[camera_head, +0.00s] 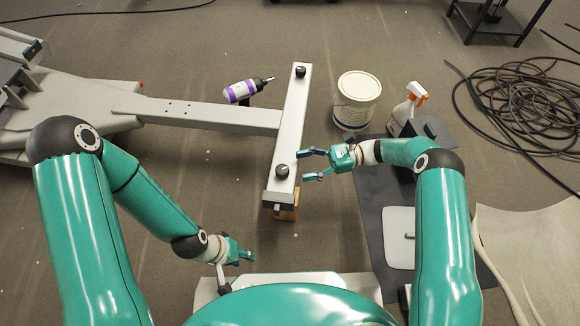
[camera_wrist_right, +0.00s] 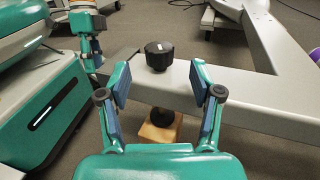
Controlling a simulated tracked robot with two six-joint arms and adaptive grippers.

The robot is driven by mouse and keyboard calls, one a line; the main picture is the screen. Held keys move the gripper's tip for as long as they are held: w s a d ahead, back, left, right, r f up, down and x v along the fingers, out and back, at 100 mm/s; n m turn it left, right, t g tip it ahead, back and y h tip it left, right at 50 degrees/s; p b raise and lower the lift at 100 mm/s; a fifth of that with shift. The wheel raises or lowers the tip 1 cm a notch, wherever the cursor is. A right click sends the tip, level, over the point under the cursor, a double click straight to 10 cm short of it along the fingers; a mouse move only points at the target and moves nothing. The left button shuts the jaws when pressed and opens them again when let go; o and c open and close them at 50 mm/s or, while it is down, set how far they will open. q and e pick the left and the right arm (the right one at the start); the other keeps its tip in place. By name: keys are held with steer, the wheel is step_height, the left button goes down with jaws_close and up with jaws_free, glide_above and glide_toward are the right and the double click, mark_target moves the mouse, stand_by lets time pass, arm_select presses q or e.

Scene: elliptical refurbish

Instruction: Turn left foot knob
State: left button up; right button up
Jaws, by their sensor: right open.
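A grey foot bar runs front to back in the head view with two black knobs on top. The near knob (camera_head: 282,170) is at the bar's front end, the far knob (camera_head: 300,72) at its back end. My right gripper (camera_head: 304,165) is open, its fingers pointing at the near knob from the right. In the right wrist view the near knob (camera_wrist_right: 159,55) stands upright just beyond and between the open fingertips (camera_wrist_right: 160,82), apart from them. My left gripper (camera_head: 248,254) is low at the front left, away from the knobs; its opening is unclear.
A wooden block (camera_head: 286,212) sits under the bar's front end. A white tub (camera_head: 357,98) and spray bottle (camera_head: 404,112) stand right. Coiled black cable (camera_head: 520,105) lies far right.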

steer(key=d, duration=0.3)
steer(key=w+d, duration=0.1)
steer(key=d, duration=0.1)
stand_by(0.4)
